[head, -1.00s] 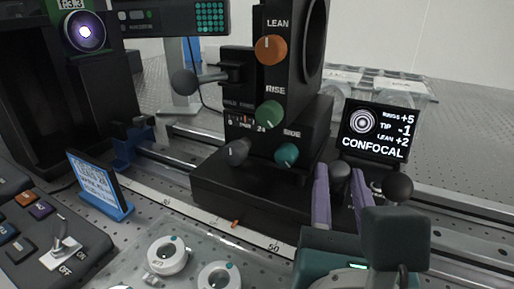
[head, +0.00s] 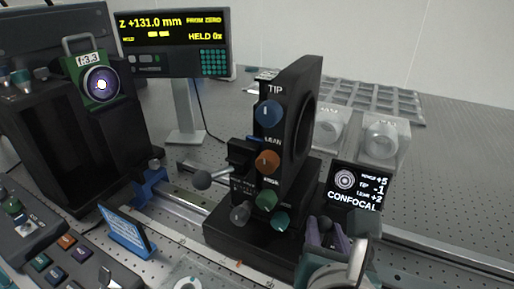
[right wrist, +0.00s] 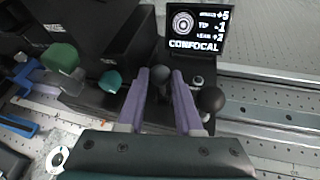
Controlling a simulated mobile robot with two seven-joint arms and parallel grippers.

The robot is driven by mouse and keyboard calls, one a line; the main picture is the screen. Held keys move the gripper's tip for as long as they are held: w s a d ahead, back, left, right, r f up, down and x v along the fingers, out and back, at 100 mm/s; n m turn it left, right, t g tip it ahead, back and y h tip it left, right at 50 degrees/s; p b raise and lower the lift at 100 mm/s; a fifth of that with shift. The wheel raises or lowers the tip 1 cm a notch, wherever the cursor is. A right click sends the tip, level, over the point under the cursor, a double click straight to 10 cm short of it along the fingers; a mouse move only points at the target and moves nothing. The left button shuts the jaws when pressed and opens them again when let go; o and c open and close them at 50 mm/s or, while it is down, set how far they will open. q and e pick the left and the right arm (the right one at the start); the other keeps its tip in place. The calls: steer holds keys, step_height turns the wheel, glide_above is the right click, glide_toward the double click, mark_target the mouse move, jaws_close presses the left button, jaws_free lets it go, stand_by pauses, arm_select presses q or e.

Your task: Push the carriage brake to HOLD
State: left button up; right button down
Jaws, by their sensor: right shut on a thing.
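The black carriage (head: 235,232) stands on the rail and bears an upright plate with coloured knobs. My right gripper (head: 326,230) is at its right end, its purple fingers on either side of a dark rounded knob (right wrist: 160,73) and shut on it. A black ball (right wrist: 211,99) stands just right of the fingers in the right wrist view. I cannot tell from any readable label which of these is the brake. My left gripper is not in view.
The small CONFOCAL screen (head: 357,187) stands close behind the right gripper. A lens unit (head: 101,84) and a yellow-lettered readout (head: 172,40) are at the back left. The rail is clear to the right.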

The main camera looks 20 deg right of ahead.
steer(key=w+d+g+y+p, duration=0.1)
steer(key=p, duration=0.3)
steer(key=w+d+r+g+y+p, duration=0.1)
steer(key=g+p, duration=0.1)
steer(key=p, duration=0.3)
steer(key=shift+d+r+m+y, duration=0.1)
steer(key=shift+r+m+y, duration=0.2)
steer(key=shift+m+y, duration=0.1)
steer(key=p, duration=0.1)
steer(key=d+f+g+y+p, duration=0.1)
steer(key=p, duration=0.1)
steer(key=shift+w, duration=0.25)
arm_select(q)
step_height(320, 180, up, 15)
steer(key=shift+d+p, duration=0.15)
steer(key=shift+p, duration=0.15)
arm_select(e)
steer(key=shift+w+f+g+y, duration=0.1)
steer(key=shift+g+y, duration=0.3)
steer(key=shift+f, duration=0.1)
steer(key=c, duration=0.6)
jaws_free()
